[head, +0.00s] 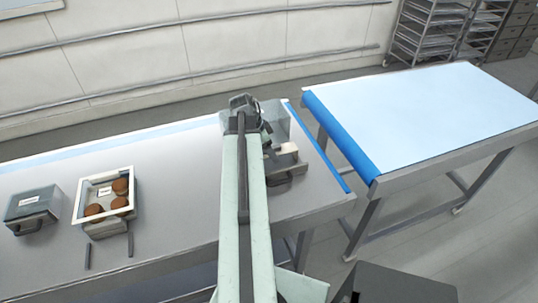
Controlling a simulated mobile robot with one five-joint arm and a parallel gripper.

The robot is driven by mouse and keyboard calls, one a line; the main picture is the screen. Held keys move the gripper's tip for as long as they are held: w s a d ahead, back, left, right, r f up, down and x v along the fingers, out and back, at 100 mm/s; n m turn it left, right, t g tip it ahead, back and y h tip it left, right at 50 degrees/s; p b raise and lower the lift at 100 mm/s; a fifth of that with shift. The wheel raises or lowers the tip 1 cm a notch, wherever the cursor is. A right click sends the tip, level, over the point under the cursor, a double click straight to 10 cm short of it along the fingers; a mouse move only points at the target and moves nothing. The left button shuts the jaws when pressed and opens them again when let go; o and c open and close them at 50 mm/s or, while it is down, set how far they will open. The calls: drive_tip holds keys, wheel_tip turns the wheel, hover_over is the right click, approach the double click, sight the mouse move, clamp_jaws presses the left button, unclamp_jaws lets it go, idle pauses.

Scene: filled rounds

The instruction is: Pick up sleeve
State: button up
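My arm reaches out over the right end of the grey table, with my gripper (266,138) at its far end. A translucent, pale, sleeve-like piece (279,119) shows right beside the gripper. I cannot tell whether the gripper touches it or whether the fingers are open. A grey block-like item (285,167) with a small whitish part on top sits just right of my arm, near the gripper. My arm hides part of this area.
A white-rimmed tray (79,206) holding several brown rounds and a closed grey box (33,209) with a handle stand on the grey table (175,190) at left. Right, across a gap, is a clear white-topped table (430,110) with a blue edge. Racks (430,30) stand behind.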

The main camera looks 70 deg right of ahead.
drive_tip(key=shift+c, duration=0.3)
drive_tip(key=c, duration=1.4)
drive_tip(key=shift+r, duration=0.1)
wheel_tip(320, 180, up, 10)
drive_tip(key=p, duration=1)
drive_tip(key=shift+r+p, duration=0.25)
drive_tip(key=shift+p, duration=0.15)
drive_tip(key=shift+f, duration=0.1)
